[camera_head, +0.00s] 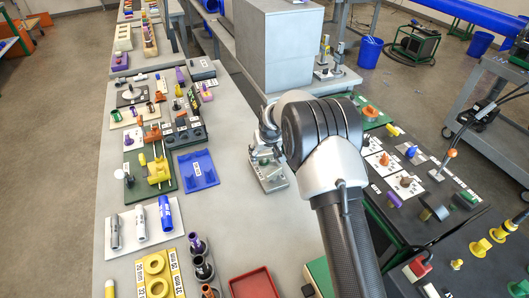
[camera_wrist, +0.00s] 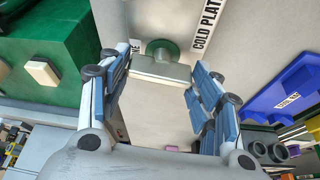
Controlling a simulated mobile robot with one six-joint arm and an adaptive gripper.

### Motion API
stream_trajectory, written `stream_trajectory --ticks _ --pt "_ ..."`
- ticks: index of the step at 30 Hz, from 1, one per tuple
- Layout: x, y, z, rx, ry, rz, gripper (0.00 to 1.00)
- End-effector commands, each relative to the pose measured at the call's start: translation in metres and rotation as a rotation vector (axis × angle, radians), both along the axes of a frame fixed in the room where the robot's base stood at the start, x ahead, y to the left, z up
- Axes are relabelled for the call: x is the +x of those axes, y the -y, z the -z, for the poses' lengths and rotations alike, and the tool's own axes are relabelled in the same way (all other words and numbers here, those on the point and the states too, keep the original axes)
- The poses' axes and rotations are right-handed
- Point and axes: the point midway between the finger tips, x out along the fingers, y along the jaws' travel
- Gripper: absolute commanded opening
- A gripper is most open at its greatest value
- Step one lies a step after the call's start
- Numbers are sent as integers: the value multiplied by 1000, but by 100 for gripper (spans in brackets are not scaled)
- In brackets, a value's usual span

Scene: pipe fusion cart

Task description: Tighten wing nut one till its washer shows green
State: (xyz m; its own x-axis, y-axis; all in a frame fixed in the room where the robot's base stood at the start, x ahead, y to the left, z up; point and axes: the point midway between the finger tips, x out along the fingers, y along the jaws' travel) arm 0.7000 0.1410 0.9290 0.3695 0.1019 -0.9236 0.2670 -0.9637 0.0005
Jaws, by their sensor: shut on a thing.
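In the wrist view my gripper (camera_wrist: 160,82) has its two blue-padded fingers on either side of a pale flat bar, which I take to be wing nut one (camera_wrist: 158,71). The fingers are shut on its two ends. Just beyond the bar is a dark green round piece, which looks like its washer (camera_wrist: 163,47), against a pale plate marked "COLD PLATE" (camera_wrist: 222,70). A partly hidden label ending in "E" is beside it. In the head view my gripper (camera_head: 267,150) is low over a small grey fixture (camera_head: 270,182); my arm hides much of it, and the nut is not clear there.
A large grey block (camera_head: 278,45) stands behind my gripper. A red tray (camera_head: 254,284) is nearer. The dark panel with knobs (camera_head: 425,190) is right of my arm.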

Motion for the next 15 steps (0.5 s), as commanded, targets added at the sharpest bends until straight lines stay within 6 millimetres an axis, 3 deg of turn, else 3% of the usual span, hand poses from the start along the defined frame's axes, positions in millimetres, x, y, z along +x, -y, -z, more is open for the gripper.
stream_trajectory --ticks 3,4,12,15 --pt "-1 0 1 1 -2 1 34" --pt "-1 0 1 1 -2 1 59" --pt "0 0 0 1 -1 0 77" --pt "0 0 0 0 -1 -1 78"
